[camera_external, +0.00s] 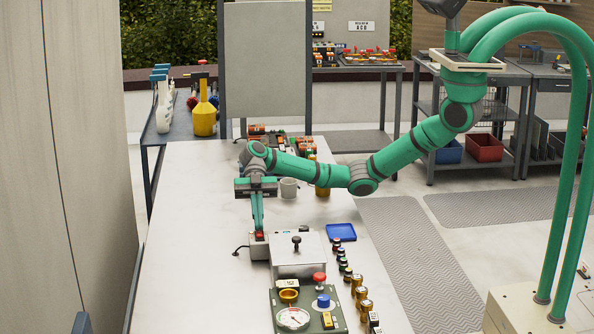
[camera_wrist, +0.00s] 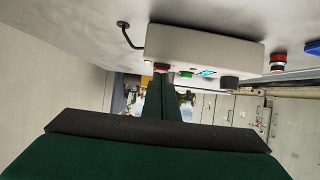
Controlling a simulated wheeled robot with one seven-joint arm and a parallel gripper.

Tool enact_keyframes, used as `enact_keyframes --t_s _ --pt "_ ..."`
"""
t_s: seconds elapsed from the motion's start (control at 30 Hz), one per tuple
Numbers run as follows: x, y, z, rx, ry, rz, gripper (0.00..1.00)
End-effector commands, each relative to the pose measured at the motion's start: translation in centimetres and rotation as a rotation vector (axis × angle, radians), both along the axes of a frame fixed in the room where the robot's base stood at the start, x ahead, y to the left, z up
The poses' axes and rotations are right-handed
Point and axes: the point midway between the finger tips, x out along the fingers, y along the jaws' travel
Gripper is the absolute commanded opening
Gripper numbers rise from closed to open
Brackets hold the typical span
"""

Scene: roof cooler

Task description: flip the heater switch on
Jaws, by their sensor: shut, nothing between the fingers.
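A grey metal heater box (camera_external: 298,262) with a black knob on its lid stands on the white table. A smaller light block at its left end carries a red switch (camera_external: 259,235). In the wrist view the box (camera_wrist: 205,47) shows a red part (camera_wrist: 160,68), a green part, a small blue display and a dark round knob (camera_wrist: 229,83) along one face. My gripper (camera_external: 258,229) points down with its fingers together and empty, right at the red switch. In the wrist view its fingertips (camera_wrist: 166,77) lie by the red part. I cannot tell whether they touch, nor the switch's position.
A green panel (camera_external: 307,312) with a gauge, a red button and a blue knob lies in front of the box. Several small jars line the table's right edge near a blue tray (camera_external: 341,232). A white mug (camera_external: 289,188) stands behind. The table's left side is clear.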

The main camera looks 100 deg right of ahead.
Motion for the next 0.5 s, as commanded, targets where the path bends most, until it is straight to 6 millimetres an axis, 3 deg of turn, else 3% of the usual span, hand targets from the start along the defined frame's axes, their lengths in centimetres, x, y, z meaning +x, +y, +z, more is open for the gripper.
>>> enact_keyframes --t_s 0.5 --pt "0.0 0.0 1.1 -0.003 -0.001 0.000 0.00"
